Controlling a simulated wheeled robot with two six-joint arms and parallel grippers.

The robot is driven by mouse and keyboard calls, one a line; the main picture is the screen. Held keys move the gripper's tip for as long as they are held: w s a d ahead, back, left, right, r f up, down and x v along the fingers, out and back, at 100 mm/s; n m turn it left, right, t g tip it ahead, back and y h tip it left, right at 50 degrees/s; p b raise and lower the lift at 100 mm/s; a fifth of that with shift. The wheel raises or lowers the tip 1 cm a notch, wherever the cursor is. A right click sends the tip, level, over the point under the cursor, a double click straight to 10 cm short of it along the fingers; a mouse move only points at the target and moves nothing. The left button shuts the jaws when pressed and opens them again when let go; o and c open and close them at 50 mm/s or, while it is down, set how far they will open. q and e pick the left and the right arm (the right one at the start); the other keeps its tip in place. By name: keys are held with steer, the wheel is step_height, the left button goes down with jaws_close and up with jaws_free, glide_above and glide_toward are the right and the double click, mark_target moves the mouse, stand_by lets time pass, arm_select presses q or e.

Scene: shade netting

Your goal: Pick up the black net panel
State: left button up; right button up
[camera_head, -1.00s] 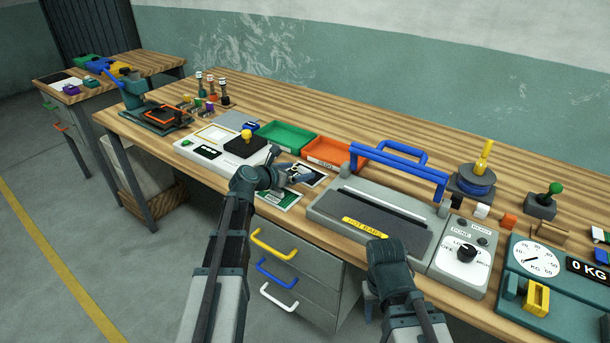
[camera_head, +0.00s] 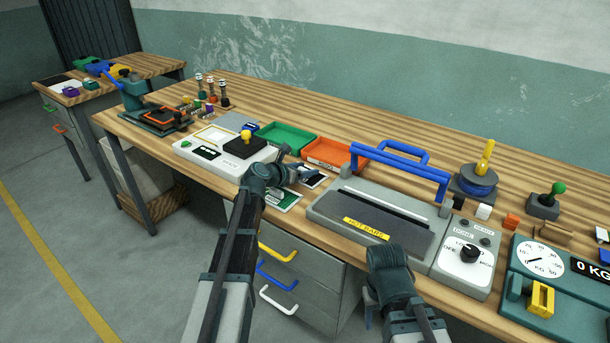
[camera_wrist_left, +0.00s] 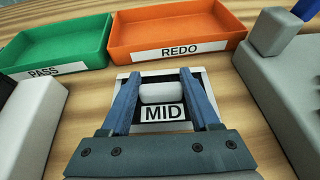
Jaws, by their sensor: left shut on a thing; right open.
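The black net panel (camera_wrist_left: 150,77) has a pale border, a light grey grip block and a white MID label. It lies before the red-orange tray in the left wrist view. In the head view the panel (camera_head: 316,180) shows partly behind my left gripper (camera_head: 309,172). My left gripper (camera_wrist_left: 162,92) is shut on the panel's grip block, one finger on each side. I cannot tell whether the panel is clear of the table. A green panel (camera_head: 286,200) lies nearer the front edge. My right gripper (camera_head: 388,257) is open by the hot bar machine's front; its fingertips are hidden.
The green PASS tray (camera_head: 283,137) and red-orange REDO tray (camera_head: 330,163) stand behind the panel. The hot bar machine (camera_head: 330,213) with blue handles is to the right. A white device (camera_head: 207,158) with a black block is to the left.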

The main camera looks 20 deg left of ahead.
mark_target(305, 169)
arm_select(q)
steer(key=shift+c, duration=1)
steer(key=shift+r, duration=0.15)
step_height(305, 169, up, 10)
steer(key=p, duration=1)
steer(key=shift+f, duration=0.2)
